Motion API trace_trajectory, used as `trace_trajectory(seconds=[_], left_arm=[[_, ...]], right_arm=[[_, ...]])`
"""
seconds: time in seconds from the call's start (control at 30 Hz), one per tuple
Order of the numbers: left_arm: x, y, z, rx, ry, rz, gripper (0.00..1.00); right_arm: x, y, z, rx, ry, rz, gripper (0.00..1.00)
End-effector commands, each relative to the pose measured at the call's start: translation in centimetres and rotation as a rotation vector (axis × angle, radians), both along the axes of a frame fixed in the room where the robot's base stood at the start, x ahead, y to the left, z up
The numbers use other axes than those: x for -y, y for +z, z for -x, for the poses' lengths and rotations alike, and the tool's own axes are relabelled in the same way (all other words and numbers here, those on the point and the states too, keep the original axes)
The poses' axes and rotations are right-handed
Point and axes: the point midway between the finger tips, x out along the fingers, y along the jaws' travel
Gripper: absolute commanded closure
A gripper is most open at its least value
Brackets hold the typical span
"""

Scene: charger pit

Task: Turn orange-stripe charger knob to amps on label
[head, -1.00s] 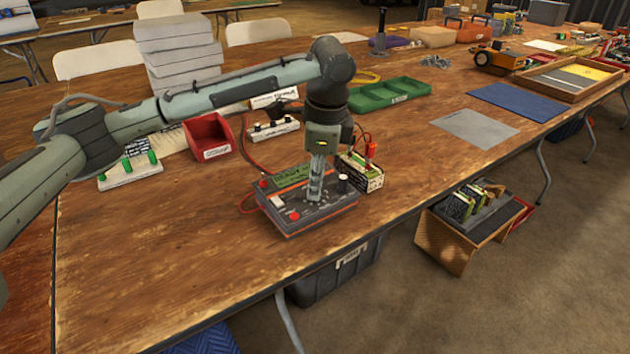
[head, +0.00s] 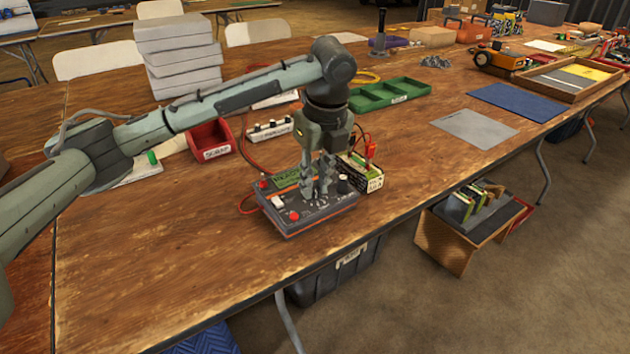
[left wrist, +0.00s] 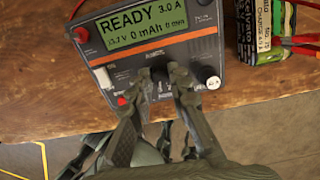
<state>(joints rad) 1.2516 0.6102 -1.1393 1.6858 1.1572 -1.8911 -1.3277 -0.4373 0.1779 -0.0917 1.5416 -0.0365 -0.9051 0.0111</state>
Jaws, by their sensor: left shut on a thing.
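The charger (head: 308,213) is a dark box with an orange stripe, a green screen and a red button, near the table's front edge. In the left wrist view its screen (left wrist: 145,22) reads READY, 3.0 A and 0 mAh. My left gripper (head: 322,194) points down over its panel. In the left wrist view its fingertips (left wrist: 162,90) are closed around a dark knob (left wrist: 158,70) in the panel's middle, mostly hidden. My right gripper does not show.
A red bin (head: 209,143), a white strip (head: 270,131) and a green tray (head: 390,94) lie behind the charger. Red leads run from the battery pack. A grey mat (head: 474,128) lies to the right. The table's front edge is close.

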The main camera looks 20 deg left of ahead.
Motion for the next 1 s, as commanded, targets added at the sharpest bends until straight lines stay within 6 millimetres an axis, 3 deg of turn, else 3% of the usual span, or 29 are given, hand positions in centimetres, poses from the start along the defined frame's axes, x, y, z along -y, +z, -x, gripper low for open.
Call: trace_trajectory(seconds=[0.5, 1.0], left_arm=[[0.11, 0.07, -0.02, -0.057, -0.393, -0.042, 1.00], [0.13, 0.06, -0.01, -0.074, -0.505, -0.054, 1.00]], right_arm=[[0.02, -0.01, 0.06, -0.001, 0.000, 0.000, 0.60], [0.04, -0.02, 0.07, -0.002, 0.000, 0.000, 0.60]])
